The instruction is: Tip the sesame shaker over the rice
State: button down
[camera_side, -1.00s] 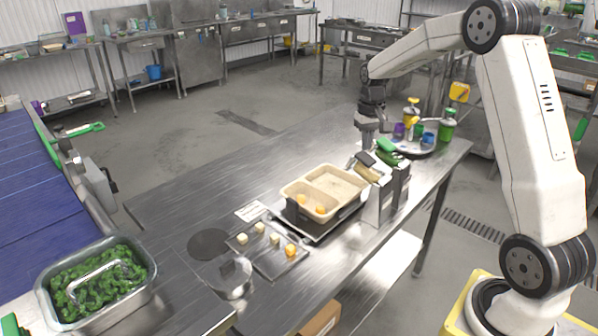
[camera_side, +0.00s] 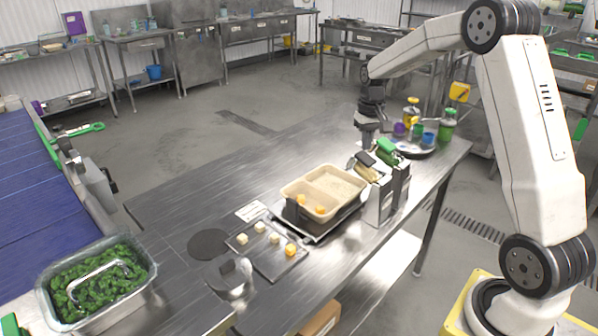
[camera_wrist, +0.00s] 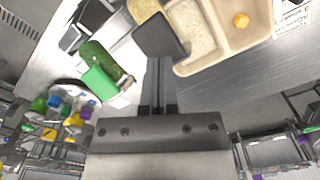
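The sesame shaker, with a tan body (camera_side: 368,173) and dark cap (camera_wrist: 160,38), leans in a metal rack (camera_side: 380,207) beside the rice tray. Its cap shows just beyond my fingertips in the wrist view. My gripper (camera_side: 368,146) points down just above and behind the shaker. Its fingers (camera_wrist: 159,68) are together, with nothing visible between them; contact with the cap is unclear. The rice (camera_side: 336,183) lies in one compartment of the beige tray (camera_side: 287,192), which also shows in the wrist view (camera_wrist: 232,48). Orange pieces lie in another compartment.
A green-capped shaker (camera_side: 387,147) stands in the same rack, close to my gripper. A round tray (camera_side: 424,152) with bottles and coloured cups is behind it. A flat tray of cubes (camera_side: 266,262) lies left of the rice tray. The table's rear left is clear.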

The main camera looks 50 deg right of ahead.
aim_at(360, 153)
jog(key=shift+f, duration=1.1)
dwell(0.4)
jog(key=shift+w+f, duration=0.3)
jog(key=shift+f, duration=0.45)
jog(key=shift+w+f, duration=0.25)
jog(key=shift+f, duration=0.5)
jog(key=shift+w+f, duration=0.3)
jog(key=shift+f, duration=0.45)
jog(key=shift+r, duration=0.15)
jog(key=shift+s+r, duration=0.3)
jog(key=shift+r, duration=0.75)
jog(key=shift+s+r, duration=0.25)
jog(key=shift+r, duration=0.85)
jog(key=shift+s+r, duration=0.3)
jog(key=shift+r, duration=0.75)
jog(key=shift+a, duration=0.1)
